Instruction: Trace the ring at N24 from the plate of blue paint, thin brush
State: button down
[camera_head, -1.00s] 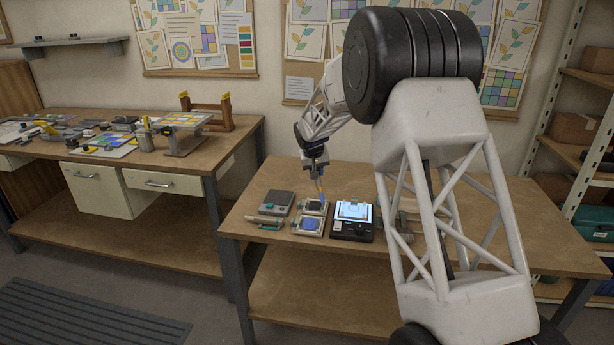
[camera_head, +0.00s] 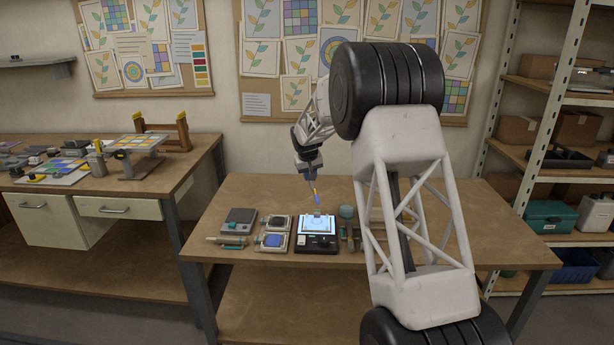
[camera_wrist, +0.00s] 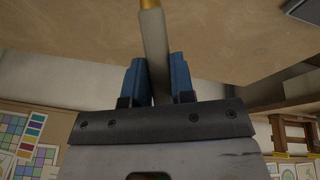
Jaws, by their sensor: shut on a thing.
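My gripper (camera_head: 311,178) is shut on the thin brush (camera_head: 314,191), which slants down with a blue tip. In the wrist view my gripper's blue fingers (camera_wrist: 156,80) clasp the brush's pale handle (camera_wrist: 155,45), with a gold part at the top edge. The brush tip is over the back part of the lit panel (camera_head: 318,226); I cannot tell whether it touches. The plate of blue paint (camera_head: 273,241) sits left of the panel. A ring or the mark N24 is too small to make out.
A second plate with dark paint (camera_head: 278,222) lies behind the blue one. A grey box (camera_head: 239,216) stands further left. A round-headed tool (camera_head: 347,212) is right of the panel, partly near my arm.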

jog(key=shift+f, duration=0.1)
jog(key=shift+f, duration=2.4)
jog(key=shift+f, duration=0.5)
dwell(0.7)
jog(key=shift+s+a, duration=0.3)
jog(key=shift+a, duration=0.45)
dwell(0.8)
jog(key=shift+s+a+r, duration=0.1)
jog(key=shift+s+a, duration=0.1)
jog(key=shift+s, duration=0.05)
dwell(0.4)
jog(key=shift+s+a+f, duration=0.1)
jog(key=shift+s+f, duration=0.15)
dwell(0.6)
jog(key=shift+s+r, duration=0.2)
jog(key=shift+s, duration=0.35)
dwell(0.7)
